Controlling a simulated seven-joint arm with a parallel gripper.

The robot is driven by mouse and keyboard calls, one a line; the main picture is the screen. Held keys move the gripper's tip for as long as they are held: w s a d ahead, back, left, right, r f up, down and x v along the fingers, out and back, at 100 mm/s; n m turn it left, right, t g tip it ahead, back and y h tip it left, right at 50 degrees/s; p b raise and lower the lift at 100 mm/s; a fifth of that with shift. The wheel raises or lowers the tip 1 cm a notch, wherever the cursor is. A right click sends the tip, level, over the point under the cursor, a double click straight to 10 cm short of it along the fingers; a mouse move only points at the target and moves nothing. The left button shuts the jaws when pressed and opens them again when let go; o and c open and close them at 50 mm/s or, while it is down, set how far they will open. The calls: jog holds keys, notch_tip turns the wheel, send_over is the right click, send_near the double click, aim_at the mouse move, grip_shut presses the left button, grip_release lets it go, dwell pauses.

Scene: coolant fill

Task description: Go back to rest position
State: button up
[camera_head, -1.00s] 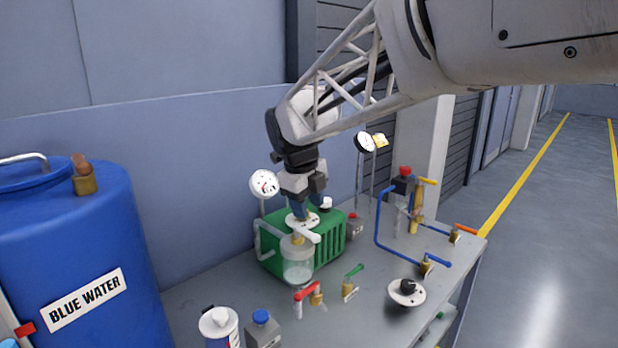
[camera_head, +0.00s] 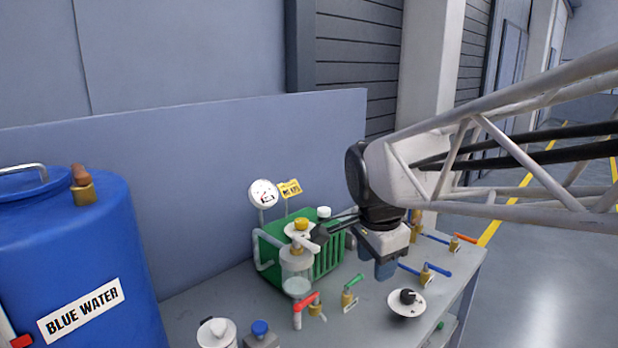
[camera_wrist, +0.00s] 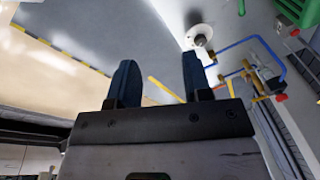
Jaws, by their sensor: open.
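My gripper (camera_head: 385,268) hangs over the right part of the grey bench, in front of and to the right of the green ribbed unit (camera_head: 328,262). In the wrist view its two blue fingers (camera_wrist: 157,82) stand apart with nothing between them. The clear jar (camera_head: 297,272) stands at the front of the green unit, with a yellow cap (camera_head: 301,224) above it. My arm hides some bench fittings.
A blue drum labelled BLUE WATER (camera_head: 75,245) stands at the left. A red-handled valve (camera_head: 306,305) and a green-handled valve (camera_head: 350,292) rise from the bench front. A white gauge (camera_head: 263,194) and yellow tag (camera_head: 290,188) stand behind the jar. Open floor lies at the right.

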jog(key=s+d+f+n, duration=0.3)
jog(key=s+n, duration=0.3)
jog(key=s, duration=0.2)
jog(key=s+d+f+n, duration=0.3)
jog(key=s+f+n, duration=0.1)
jog(key=s+n, duration=0.3)
jog(key=shift+s+d+t, duration=0.35)
jog(key=shift+s+t, duration=0.05)
jog(key=shift+s, duration=0.25)
